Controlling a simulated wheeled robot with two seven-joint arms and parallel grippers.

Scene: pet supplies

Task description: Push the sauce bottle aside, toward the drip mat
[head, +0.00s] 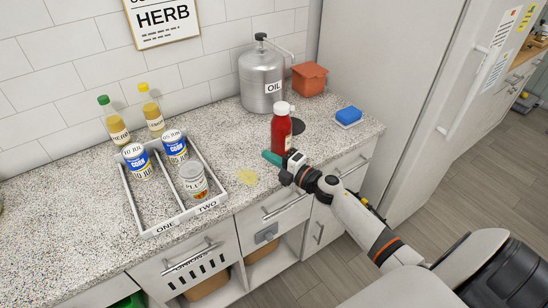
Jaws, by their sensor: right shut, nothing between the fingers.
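The sauce bottle (281,133) is red with a white cap and stands upright near the counter's front edge. The drip mat (298,127) seems to be the dark round patch just behind and right of the bottle, partly hidden by it. My right gripper (271,157) is shut and empty, its teal fingers pointing left, low in front of the bottle's base. It hides the bottle's lowest part; I cannot tell whether they touch. My left gripper is out of view.
A steel oil can (262,77), an orange container (309,79) and a blue sponge (348,115) stand behind. A white divided tray (157,192) with cans and a jar lies left. A yellowish spill (247,177) is left of my gripper. The counter between is clear.

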